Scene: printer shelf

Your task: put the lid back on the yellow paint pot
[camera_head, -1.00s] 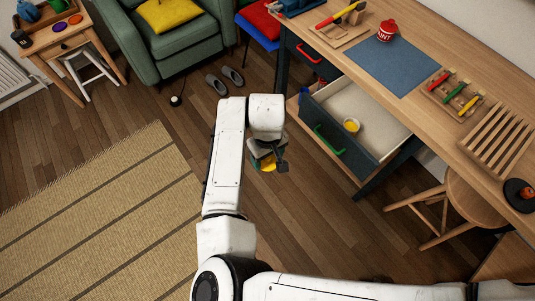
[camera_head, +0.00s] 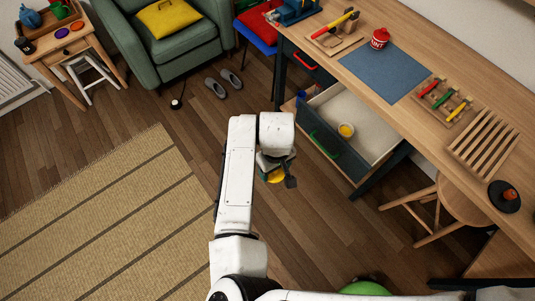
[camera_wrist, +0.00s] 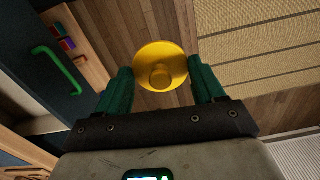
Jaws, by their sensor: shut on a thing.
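My gripper (camera_head: 277,168) hangs above the floor, left of the open drawer. In the wrist view its two green fingers (camera_wrist: 160,76) are shut on a round yellow lid with a central knob (camera_wrist: 160,57). The lid also shows below the gripper in the head view (camera_head: 275,177). A small pot with yellow inside, the yellow paint pot (camera_head: 346,130), stands uncovered in the open drawer (camera_head: 373,128), near its front left. My gripper is apart from the pot. The pot is not seen in the wrist view.
The drawer has a green handle (camera_head: 325,145) and sits under a wooden worktop (camera_head: 425,110). A red paint tin (camera_head: 380,39) and a blue mat (camera_head: 385,71) are on the worktop. A round wooden stool (camera_head: 465,212) stands right of the drawer. Floor and a striped rug (camera_head: 110,225) lie left.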

